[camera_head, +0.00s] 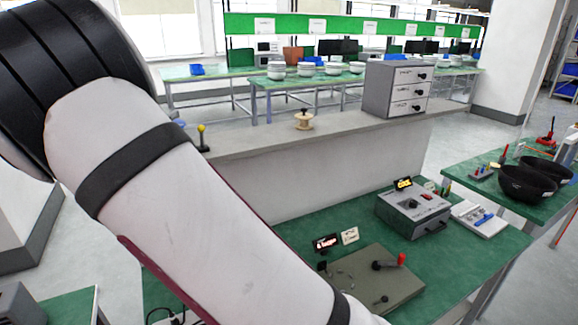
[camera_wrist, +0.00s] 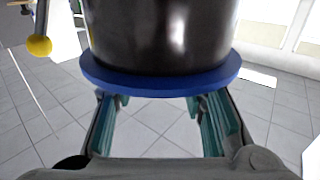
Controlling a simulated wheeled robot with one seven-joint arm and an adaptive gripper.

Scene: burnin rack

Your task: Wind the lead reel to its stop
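A dark, shiny drum with a blue flange (camera_wrist: 160,82) fills the top middle of the wrist view; it looks like the lead reel, but I cannot be sure. A yellow ball knob (camera_wrist: 40,46) on a thin rod is to its left. In the head view a yellow knob (camera_head: 201,128) stands at the counter's left end, with a small blue piece (camera_head: 173,115) beside my arm. My gripper (camera_wrist: 158,97) has its teal fingers spread, with floor visible between them. The fingers reach up to the flange, which hides their tips; contact cannot be told. My arm hides the gripper in the head view.
A pale wooden spool (camera_head: 303,121) and a grey drawer cabinet (camera_head: 394,90) stand on the counter (camera_head: 260,136). Black bowls (camera_head: 527,183) sit at right.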

